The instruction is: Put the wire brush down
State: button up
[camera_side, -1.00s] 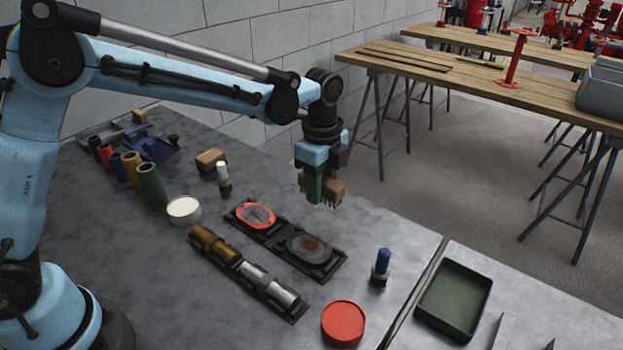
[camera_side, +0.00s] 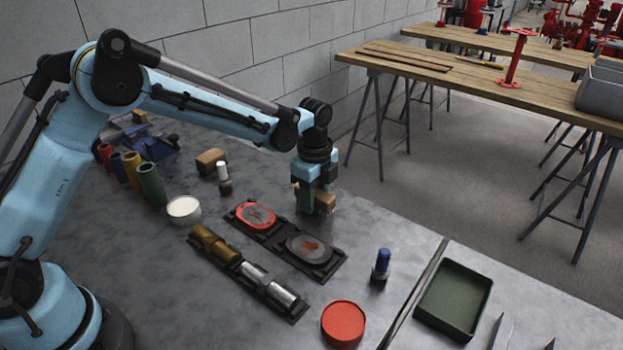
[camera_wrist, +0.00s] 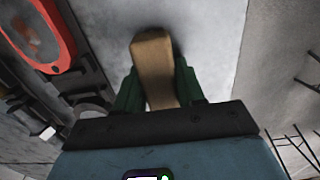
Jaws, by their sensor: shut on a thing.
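The wire brush (camera_side: 325,202) has a tan wooden block. My gripper (camera_side: 313,200) has green fingers and is shut on it, close over the grey metal bench top near its back edge. Whether the bristles touch the bench cannot be told. In the wrist view the brush's wooden block (camera_wrist: 153,62) sticks out between the two green fingers (camera_wrist: 160,90), with bare bench beyond it. The bristles are hidden in that view.
A black tray with a red-rimmed oval part (camera_side: 256,216) and a grey oval part (camera_side: 309,249) lies just in front of my gripper. A blue-capped bottle (camera_side: 381,265), a red round lid (camera_side: 343,323) and a green tray (camera_side: 455,299) stand to the right. Bench around the brush is clear.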

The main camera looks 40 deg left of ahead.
jog(key=shift+f, duration=0.1)
jog(key=o, duration=1.1)
notch_tip(320, 180, up, 12)
jog(key=s+a+r+n+t, duration=0.4)
jog(key=s+r+n, duration=0.2)
jog(key=s+n, duration=0.35)
jog(key=s+a+f+n+t, duration=0.3)
jog(key=s+f+n, duration=0.1)
jog(key=s+n, duration=0.4)
jog(key=shift+s+f, duration=0.15)
jog(key=shift+s, duration=0.9)
jog(key=shift+n, duration=0.25)
